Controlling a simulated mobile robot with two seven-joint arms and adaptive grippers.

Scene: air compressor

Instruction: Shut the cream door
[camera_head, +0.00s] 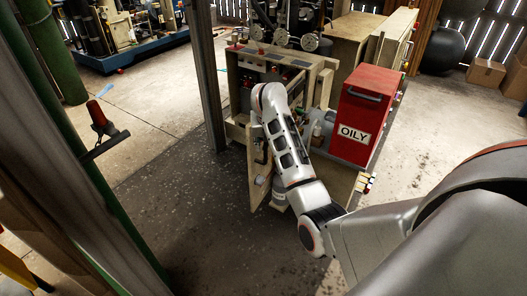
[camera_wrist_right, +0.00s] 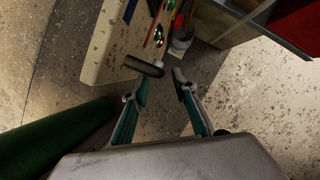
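The cream door (camera_head: 257,187) stands swung open at the front left of a cream cabinet (camera_head: 322,92) in the head view. In the right wrist view the cream door (camera_wrist_right: 108,48) slants across the upper left, with a dark cylindrical handle (camera_wrist_right: 143,66) beside its edge. My right gripper (camera_wrist_right: 160,79) is open, its two fingers spread. The handle lies just beyond the left finger's tip; I cannot tell whether they touch. In the head view my right arm reaches over the door and hides part of it and the gripper. My left gripper is not in view.
A red box marked OILY (camera_head: 366,117) stands right of the cabinet. Another cream panel (camera_head: 343,188) sticks out below it. A grey metal post (camera_head: 207,75) rises left of the cabinet. Open concrete floor (camera_head: 150,120) lies to the left. A green pipe (camera_wrist_right: 55,140) shows low left in the wrist view.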

